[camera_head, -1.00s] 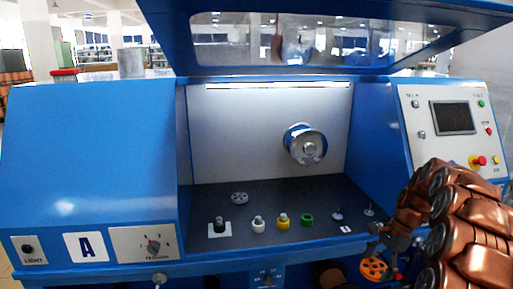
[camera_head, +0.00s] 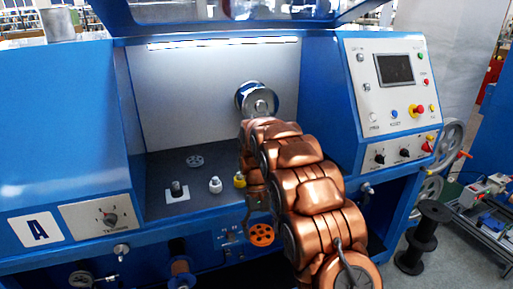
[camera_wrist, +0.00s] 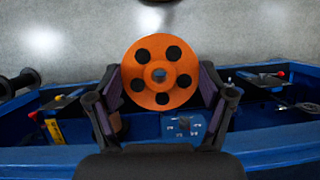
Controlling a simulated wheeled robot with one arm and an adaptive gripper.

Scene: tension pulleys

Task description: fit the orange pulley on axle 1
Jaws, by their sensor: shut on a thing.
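The orange pulley (camera_head: 261,234) is a disc with a ring of dark holes and a centre hole. My gripper (camera_head: 257,213) is shut on it, in front of the blue machine's front edge. In the wrist view the orange pulley (camera_wrist: 144,96) faces the camera, with a finger of my gripper (camera_wrist: 160,88) at each side of its rim. Axle 1 cannot be made out now; my copper-coloured arm covers the right part of the machine's dark shelf (camera_head: 160,207).
On the shelf stand a black piece (camera_head: 178,190), a white piece (camera_head: 215,184) and a yellow piece (camera_head: 240,181). A grey disc (camera_head: 195,161) lies behind them. A silver wheel (camera_head: 257,102) is on the back wall. A black spool (camera_head: 423,240) stands on the floor at right.

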